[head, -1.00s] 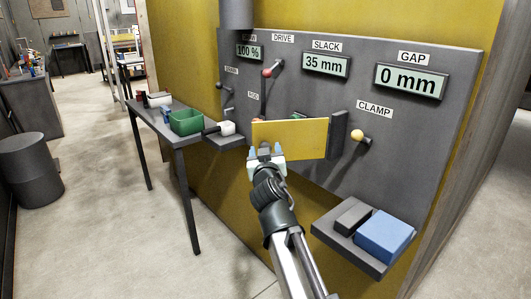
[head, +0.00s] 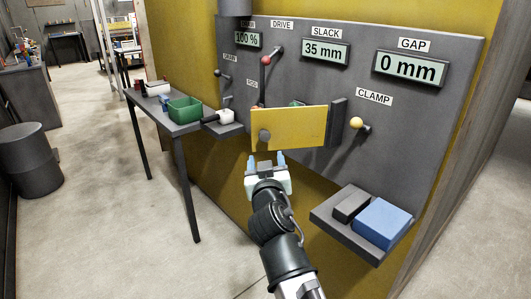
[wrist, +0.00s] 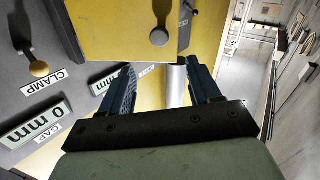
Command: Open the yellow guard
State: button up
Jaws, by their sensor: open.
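The yellow guard (head: 305,128) is a flat plate across the front of the grey panel. Its right end meets a dark upright block (head: 336,122). A round grey knob (head: 264,136) sits near its lower left end. The guard (wrist: 105,25) and knob (wrist: 159,38) also show in the wrist view. My gripper (head: 266,160) is open and empty, just below the knob in the head view, apart from it. In the wrist view the open fingers (wrist: 163,80) point toward the knob. What lies behind the guard is mostly hidden; a bit of green shows above its top edge.
A yellow-knobbed clamp lever (head: 356,124) is right of the guard, and a red-knobbed lever (head: 266,60) above left. A shelf (head: 330,216) with a blue block (head: 382,222) juts out lower right. A side table (head: 150,112) with a green bin (head: 185,110) stands left.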

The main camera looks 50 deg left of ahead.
jog(key=shift+v, duration=1)
jog(key=shift+w, duration=0.1)
jog(key=w+d+r+m, duration=0.1)
jog(key=w+r+m, duration=0.15)
jog(key=r, duration=0.35)
jog(key=w+d+r+m, duration=0.1)
jog(key=w+r, duration=0.2)
jog(key=r, duration=0.2)
jog(key=n+g+h, duration=0.3)
jog(key=g, duration=0.1)
send_near(265, 136)
jog(key=shift+y, duration=0.3)
jog(key=x, duration=0.9)
jog(key=shift+w+f, duration=0.15)
jog(key=shift+f, duration=0.1)
jog(key=shift+d, duration=0.1)
